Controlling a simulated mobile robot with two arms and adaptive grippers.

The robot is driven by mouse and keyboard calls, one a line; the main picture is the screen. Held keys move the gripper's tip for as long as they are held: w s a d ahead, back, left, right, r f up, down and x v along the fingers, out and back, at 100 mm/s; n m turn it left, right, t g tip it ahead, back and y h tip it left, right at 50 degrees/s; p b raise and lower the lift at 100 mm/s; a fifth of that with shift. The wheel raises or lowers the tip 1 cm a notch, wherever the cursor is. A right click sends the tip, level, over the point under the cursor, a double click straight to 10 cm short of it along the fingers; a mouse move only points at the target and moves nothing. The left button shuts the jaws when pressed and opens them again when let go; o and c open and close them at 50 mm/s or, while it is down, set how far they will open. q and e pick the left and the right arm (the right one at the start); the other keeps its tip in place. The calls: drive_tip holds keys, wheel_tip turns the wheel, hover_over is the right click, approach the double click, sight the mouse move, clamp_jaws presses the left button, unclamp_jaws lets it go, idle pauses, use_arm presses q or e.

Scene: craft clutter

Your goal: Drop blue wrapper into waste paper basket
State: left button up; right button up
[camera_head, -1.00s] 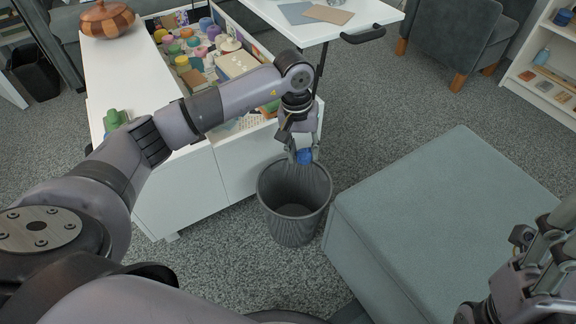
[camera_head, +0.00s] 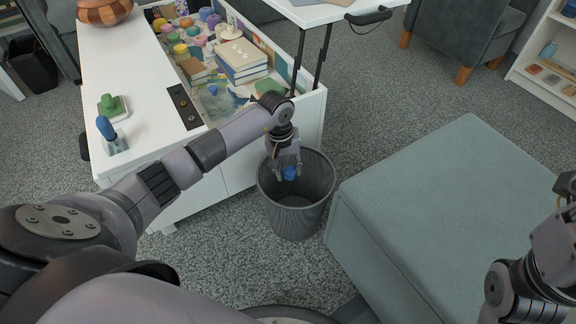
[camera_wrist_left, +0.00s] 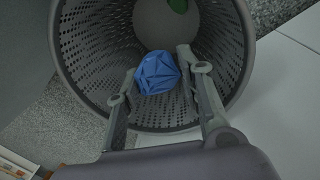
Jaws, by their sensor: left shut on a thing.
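The blue wrapper (camera_head: 290,173) is a small crumpled ball. My left gripper (camera_head: 287,172) is shut on it, pointing down over the mouth of the dark grey mesh waste paper basket (camera_head: 300,222). In the left wrist view the wrapper (camera_wrist_left: 158,73) sits between the two fingers of my left gripper (camera_wrist_left: 154,80), with the basket's perforated wall (camera_wrist_left: 95,60) around it. Something green (camera_wrist_left: 178,5) shows at the top of that view, inside the basket outline. My right gripper is not clearly visible; only part of my right arm shows at the right edge.
A white cabinet (camera_head: 130,60) with an open compartment of paint jars and books (camera_head: 243,62) stands behind the basket. A grey-green ottoman (camera_head: 430,200) is close on the basket's right.

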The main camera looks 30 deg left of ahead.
sight(283, 171)
use_arm(q)
drive_tip(key=shift+f, duration=0.2)
drive_tip(key=o, duration=0.9)
drive_tip(key=shift+r, duration=0.1)
drive_tip(key=r, duration=0.4)
drive_tip(key=a+r, duration=0.1)
drive_tip(key=r, duration=0.6)
drive_tip(key=shift+s+a+r, duration=0.15)
drive_tip(key=shift+s+r, duration=0.2)
drive_tip(key=shift+r, duration=0.05)
